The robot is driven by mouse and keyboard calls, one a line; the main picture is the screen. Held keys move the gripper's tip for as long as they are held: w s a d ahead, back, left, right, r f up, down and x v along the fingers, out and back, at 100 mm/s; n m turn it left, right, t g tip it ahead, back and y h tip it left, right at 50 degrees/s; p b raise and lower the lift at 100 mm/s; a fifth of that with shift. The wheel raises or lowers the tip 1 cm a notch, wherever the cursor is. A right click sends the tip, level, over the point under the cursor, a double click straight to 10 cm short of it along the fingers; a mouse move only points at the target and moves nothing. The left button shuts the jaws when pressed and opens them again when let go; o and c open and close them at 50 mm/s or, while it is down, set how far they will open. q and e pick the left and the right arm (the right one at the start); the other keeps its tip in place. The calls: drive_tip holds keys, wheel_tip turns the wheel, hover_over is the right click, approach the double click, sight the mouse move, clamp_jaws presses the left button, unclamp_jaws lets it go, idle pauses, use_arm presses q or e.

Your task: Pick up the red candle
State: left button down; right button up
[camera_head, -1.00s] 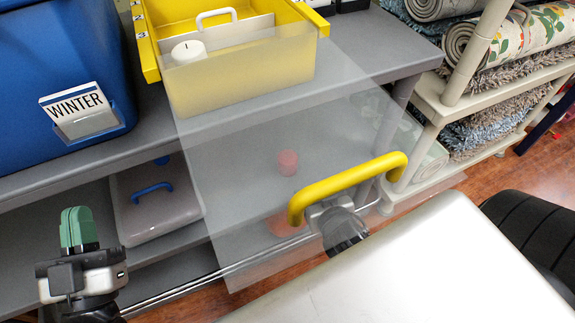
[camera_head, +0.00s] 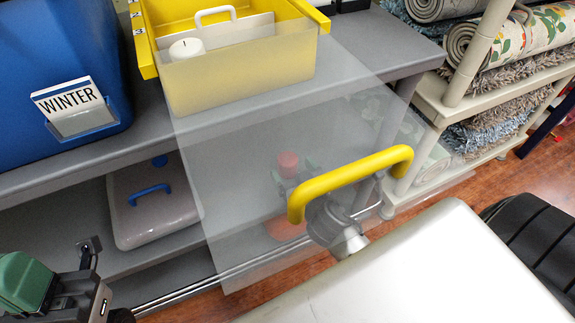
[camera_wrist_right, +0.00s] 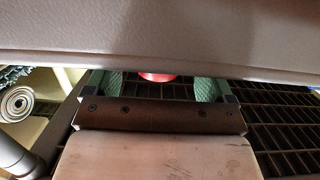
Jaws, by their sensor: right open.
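The red candle (camera_head: 288,158) shows blurred behind a translucent panel (camera_head: 240,140) in the head view. My right gripper (camera_head: 290,176) is behind the same panel, its green fingers open, one on either side of the candle. In the right wrist view, the candle (camera_wrist_right: 157,76) lies between the two green fingertips of the right gripper (camera_wrist_right: 159,85), with gaps visible on both sides. Its upper part is hidden by a pale surface there. My left gripper (camera_head: 25,283) is at the lower left, partly cut off by the frame edge, and its opening is unclear.
A yellow handle (camera_head: 350,183) crosses in front of my right wrist. A yellow bin (camera_head: 240,85) with a white candle (camera_head: 187,48) and a blue WINTER bin (camera_head: 50,50) stand on the grey shelf (camera_head: 370,50). A lidded box (camera_head: 155,205) sits below. Rolled rugs (camera_head: 480,45) are at right.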

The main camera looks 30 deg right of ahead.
drive_tip(key=w, duration=0.2)
drive_tip(key=w+f, duration=0.1)
drive_tip(key=shift+w+d+b, duration=0.15)
drive_tip(key=shift+w+b, duration=0.25)
drive_tip(key=c, duration=1.1)
drive_tip(key=shift+o, duration=0.2)
drive_tip(key=shift+r, duration=0.1)
